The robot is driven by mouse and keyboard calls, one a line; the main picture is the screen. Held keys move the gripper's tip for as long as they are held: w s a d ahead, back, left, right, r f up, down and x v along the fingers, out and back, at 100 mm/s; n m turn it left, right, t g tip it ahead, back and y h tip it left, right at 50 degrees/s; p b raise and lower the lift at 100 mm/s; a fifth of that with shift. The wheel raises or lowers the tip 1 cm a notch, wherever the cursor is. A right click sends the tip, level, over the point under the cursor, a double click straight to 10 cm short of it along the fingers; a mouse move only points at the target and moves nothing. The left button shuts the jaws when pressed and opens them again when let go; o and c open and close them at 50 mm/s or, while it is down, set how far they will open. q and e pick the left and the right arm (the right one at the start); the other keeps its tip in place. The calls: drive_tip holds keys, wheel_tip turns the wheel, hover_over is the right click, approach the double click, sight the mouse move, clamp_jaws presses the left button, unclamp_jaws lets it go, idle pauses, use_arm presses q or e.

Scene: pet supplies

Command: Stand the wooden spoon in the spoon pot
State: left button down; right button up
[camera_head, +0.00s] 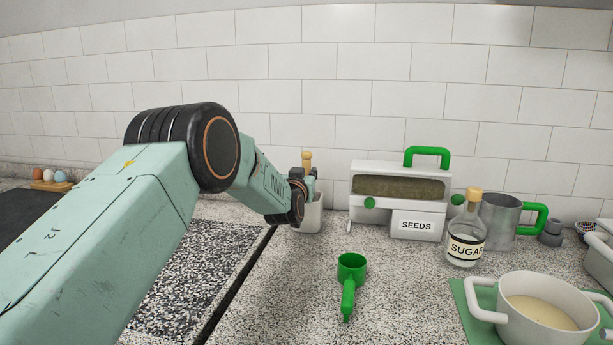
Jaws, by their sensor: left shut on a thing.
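The wooden spoon (307,161) is upright, with its tan upper end showing above my left gripper (311,177). My left gripper is shut on the spoon at the wall side of the counter. The pale spoon pot (312,216) stands on the counter right below the gripper, which partly covers it. The spoon lines up with the pot's mouth in this view. Its lower part is hidden by the gripper and pot, so I cannot tell how deep it reaches. My right gripper is out of view.
A seeds box (416,225) with a green handle stands right of the pot. A sugar bottle (466,243), a metal jug (499,219) and a white pan (537,309) are further right. A green scoop (350,277) lies in front. Eggs (48,175) sit far left.

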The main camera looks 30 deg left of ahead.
use_arm(q)
drive_tip(key=c, duration=1.7)
unclamp_jaws()
drive_tip(key=shift+d+f, duration=0.1)
drive_tip(key=o, duration=0.5)
drive_tip(key=shift+s+r, duration=0.15)
drive_tip(key=shift+r, duration=0.05)
drive_tip(key=p+v, duration=0.1)
drive_tip(key=v, duration=1)
drive_tip(key=shift+s, duration=0.35)
